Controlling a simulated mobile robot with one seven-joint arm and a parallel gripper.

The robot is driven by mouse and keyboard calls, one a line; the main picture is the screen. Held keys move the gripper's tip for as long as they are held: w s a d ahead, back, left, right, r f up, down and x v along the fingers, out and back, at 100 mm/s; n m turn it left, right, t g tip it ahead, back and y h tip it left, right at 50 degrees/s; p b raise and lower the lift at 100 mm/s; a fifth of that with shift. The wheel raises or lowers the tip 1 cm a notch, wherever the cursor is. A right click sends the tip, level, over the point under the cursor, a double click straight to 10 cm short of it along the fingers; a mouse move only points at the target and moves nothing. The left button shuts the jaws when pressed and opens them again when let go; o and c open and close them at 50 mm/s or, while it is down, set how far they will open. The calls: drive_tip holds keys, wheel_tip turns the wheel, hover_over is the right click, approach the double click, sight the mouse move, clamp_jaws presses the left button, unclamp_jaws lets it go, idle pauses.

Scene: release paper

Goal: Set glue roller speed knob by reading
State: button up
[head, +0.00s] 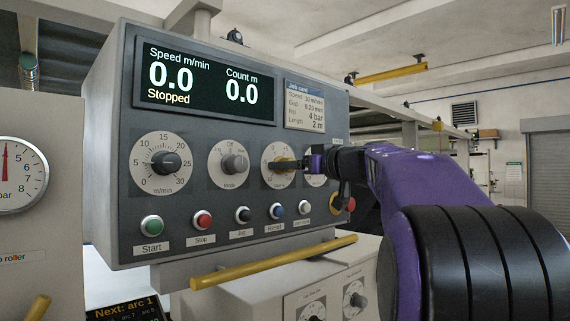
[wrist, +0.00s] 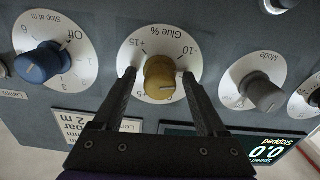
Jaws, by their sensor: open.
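The glue roller speed knob (wrist: 160,84) is yellow, on a white dial (wrist: 141,51) marked "Glue %" with +15 and -10 legible. The wrist view shows it upside down. My gripper (wrist: 159,75) is open, with one finger on each side of the knob; I cannot tell whether they touch it. In the head view the yellow knob (head: 284,164) is in front of my gripper's tip (head: 302,163), which partly covers the dial. The knob's exact setting cannot be read. The display (head: 204,82) reads speed 0.0 m/min, "Stopped", count 0.0 m.
The Mode knob (head: 235,164) and the m/min speed dial (head: 163,163) are to the left. A blue "Stop at m" knob (wrist: 40,62) is on the other side. Several push buttons (head: 203,220) and a yellow rail (head: 275,262) lie below. A job card (head: 305,106) hangs above.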

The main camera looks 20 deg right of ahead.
drive_tip(key=shift+c, duration=0.2)
clamp_jaws()
drive_tip(key=shift+m, duration=0.4)
drive_tip(key=shift+m+b, duration=0.6)
drive_tip(key=shift+m, duration=0.4)
drive_tip(key=m, duration=0.8)
drive_tip(key=shift+m, duration=0.4)
drive_tip(key=shift+m+p, duration=0.4)
drive_tip(key=shift+m, duration=1.3)
